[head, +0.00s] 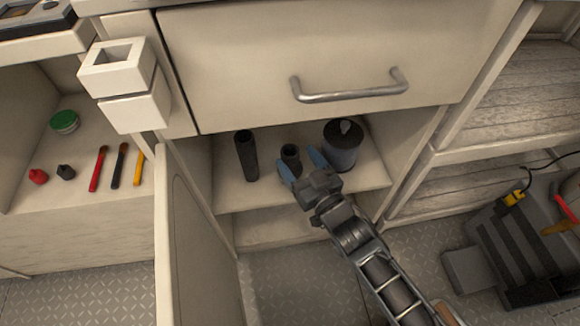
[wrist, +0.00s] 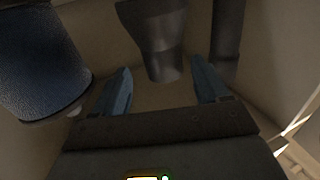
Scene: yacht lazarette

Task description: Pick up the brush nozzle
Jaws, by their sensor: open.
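A short dark fitting (head: 290,155) stands upright on the cabinet shelf, between a taller dark tube and a blue-grey canister; it appears to be the brush nozzle, though no bristles show. In the wrist view the dark fitting (wrist: 158,38) is wide at one end and narrower at the other. My gripper (head: 302,166) is open at the front of the shelf, close to the fitting. In the wrist view the blue fingers of my gripper (wrist: 161,68) lie either side of the fitting's narrow end, with visible gaps. The head view hides part of its lower side.
The tall tube (head: 245,156) and the canister (head: 342,148) flank the fitting closely. A drawer (head: 330,60) with a metal handle overhangs the shelf (head: 232,196). An open cabinet door (head: 192,240) stands at the left. Small tools and a green-lidded jar (head: 64,122) lie farther left.

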